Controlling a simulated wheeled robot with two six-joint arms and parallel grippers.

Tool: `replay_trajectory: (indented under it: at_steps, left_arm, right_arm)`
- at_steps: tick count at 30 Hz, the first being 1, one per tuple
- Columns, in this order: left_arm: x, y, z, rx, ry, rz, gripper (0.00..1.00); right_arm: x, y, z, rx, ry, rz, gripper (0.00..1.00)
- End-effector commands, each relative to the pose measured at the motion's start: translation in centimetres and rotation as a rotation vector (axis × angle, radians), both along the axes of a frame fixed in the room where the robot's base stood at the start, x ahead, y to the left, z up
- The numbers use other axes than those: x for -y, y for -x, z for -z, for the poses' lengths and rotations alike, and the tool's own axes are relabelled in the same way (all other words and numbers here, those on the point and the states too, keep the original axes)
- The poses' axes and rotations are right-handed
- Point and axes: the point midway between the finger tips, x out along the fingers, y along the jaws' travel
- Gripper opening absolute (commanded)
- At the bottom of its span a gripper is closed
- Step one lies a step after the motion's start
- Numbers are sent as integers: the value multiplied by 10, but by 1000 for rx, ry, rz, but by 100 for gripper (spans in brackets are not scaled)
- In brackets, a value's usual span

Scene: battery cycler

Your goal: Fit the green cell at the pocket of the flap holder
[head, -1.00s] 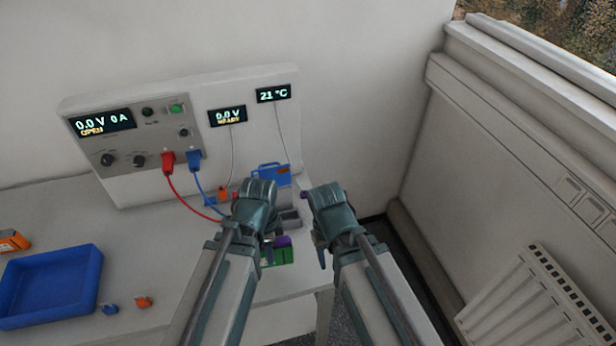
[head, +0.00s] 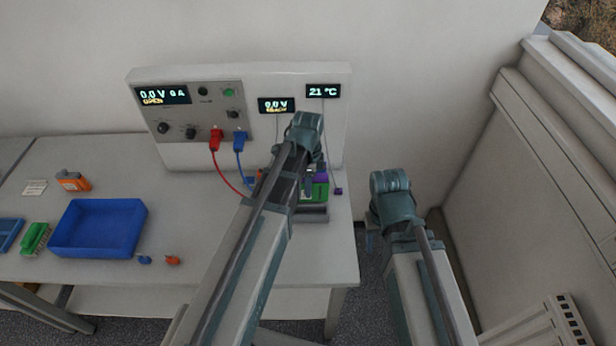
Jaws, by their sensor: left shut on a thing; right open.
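The green cell (head: 318,192) with a purple top shows just right of my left forearm, near the right end of the bench. My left gripper (head: 309,178) is shut on it; the fingers are mostly hidden behind my own arm. The cell appears at the flap holder, whose grey base (head: 314,214) shows just below it. The rest of the holder, including its pocket, is largely hidden, so I cannot tell whether the cell is seated. My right gripper (head: 372,238) is open and empty, off the bench's right edge.
The cycler panel (head: 190,112) stands behind, with a red plug (head: 216,140) and a blue plug (head: 239,142) on cables running down toward the holder. The bench middle is mostly clear.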

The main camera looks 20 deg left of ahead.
Motion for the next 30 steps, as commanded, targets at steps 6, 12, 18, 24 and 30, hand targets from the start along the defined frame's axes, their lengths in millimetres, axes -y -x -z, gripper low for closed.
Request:
replay_trajectory:
  at_steps: [6, 12, 18, 24, 30]
  left_arm:
    - [-3, -4, -1, 0, 0, -1, 0]
    - [-3, -3, 4, 0, 0, -1, 0]
    - [-3, -3, 15, 0, 0, -1, 0]
    - [-3, -3, 32, 0, 0, -1, 0]
    - [-3, -3, 49, 0, 0, -1, 0]
  right_arm:
    - [0, 0, -1, 0, 0, 0, 50]
    - [0, 0, 4, 0, 0, 0, 50]
    - [0, 0, 15, 0, 0, -1, 50]
    - [0, 0, 32, 0, 1, -3, 50]
    - [0, 0, 49, 0, 1, -3, 50]
